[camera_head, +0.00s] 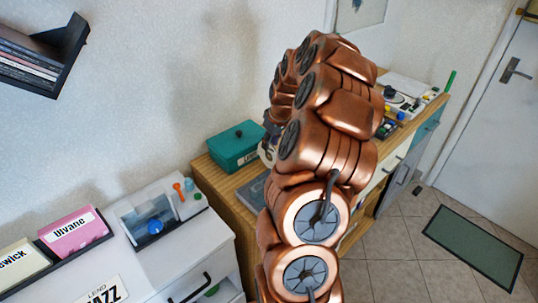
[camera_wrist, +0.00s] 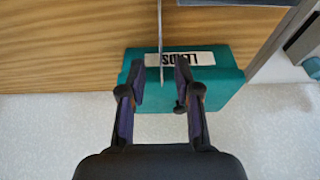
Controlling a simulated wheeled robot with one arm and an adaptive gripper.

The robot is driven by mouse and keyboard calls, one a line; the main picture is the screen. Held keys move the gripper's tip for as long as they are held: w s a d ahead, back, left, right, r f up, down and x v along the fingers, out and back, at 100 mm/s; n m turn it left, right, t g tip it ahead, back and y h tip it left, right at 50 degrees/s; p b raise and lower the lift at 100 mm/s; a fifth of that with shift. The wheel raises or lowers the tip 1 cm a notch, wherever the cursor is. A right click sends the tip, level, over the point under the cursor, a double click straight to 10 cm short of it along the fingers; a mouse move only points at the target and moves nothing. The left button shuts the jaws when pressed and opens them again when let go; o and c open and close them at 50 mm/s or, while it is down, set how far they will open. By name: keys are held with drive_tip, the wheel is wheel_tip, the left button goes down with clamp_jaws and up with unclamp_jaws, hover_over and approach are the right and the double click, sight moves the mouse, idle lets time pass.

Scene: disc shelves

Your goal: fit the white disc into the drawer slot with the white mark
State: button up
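In the wrist view a thin pale edge (camera_wrist: 161,35), probably the disc seen edge-on, runs from the top of the picture down between the fingers of my gripper (camera_wrist: 161,68). The fingers are apart, with a gap on each side of the edge. In the head view a round pale thing (camera_head: 266,152), probably the same disc, shows beside the teal box (camera_head: 236,146), partly hidden by my copper arm. My gripper is mostly hidden there. No drawer slot with a white mark can be made out.
The teal box, labelled, also lies below my gripper in the wrist view (camera_wrist: 224,88), on the wooden top (camera_wrist: 60,50) by the wall. A white cabinet (camera_head: 200,245) stands front left, and a wall shelf (camera_head: 40,60) hangs above left. Several small items crowd the far right.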

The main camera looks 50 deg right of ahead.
drive_tip(key=p, duration=0.3)
hover_over(268, 167)
drive_tip(key=shift+s+x, duration=0.25)
drive_tip(key=shift+x, duration=0.9)
drive_tip(key=shift+s+x, duration=0.25)
drive_tip(key=shift+x, duration=0.9)
drive_tip(key=shift+f, duration=0.15)
clamp_jaws()
